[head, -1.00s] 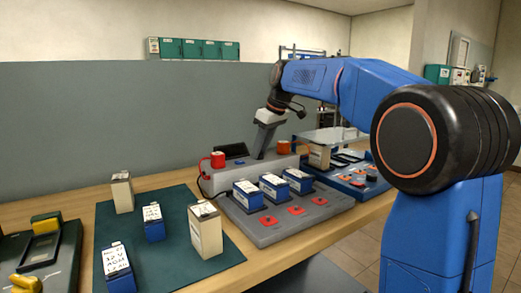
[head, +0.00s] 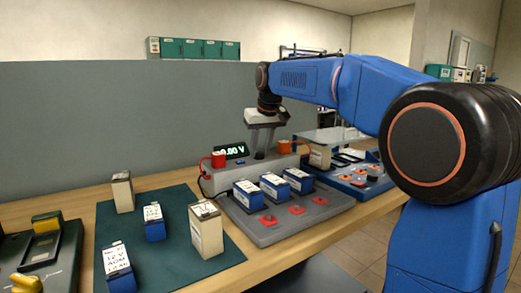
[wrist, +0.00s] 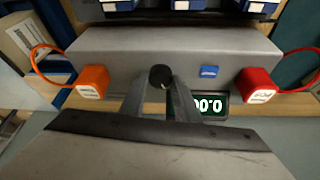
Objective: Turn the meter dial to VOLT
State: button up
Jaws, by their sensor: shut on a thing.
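The meter is a long grey box (head: 246,172) at the back of the bench. Its display (head: 234,151) is lit and reads 0.00 V in the head view. In the wrist view the display (wrist: 208,105) is partly hidden by a finger. The meter's dial (wrist: 161,76) is a small black round knob on top of the box, with a light mark on it. My gripper (head: 261,156) reaches down onto the box from above. In the wrist view my gripper (wrist: 160,84) is shut on the dial, one finger on each side. Any labels around the dial cannot be made out.
A red block (head: 218,159) and an orange block (head: 284,146) flank the dial on the meter. A small blue piece (head: 240,162) lies between. Blue batteries sit in a grey tray (head: 262,232) in front. More batteries stand on a green mat (head: 180,255) at left.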

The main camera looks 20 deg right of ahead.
jog(key=shift+a+m+h, duration=0.15)
jog(key=shift+m+h, duration=0.75)
jog(key=shift+m, duration=1.3)
jog(key=o, duration=1)
jog(key=shift+o, duration=0.2)
jog(key=v, duration=1.7)
jog(key=shift+r, duration=0.15)
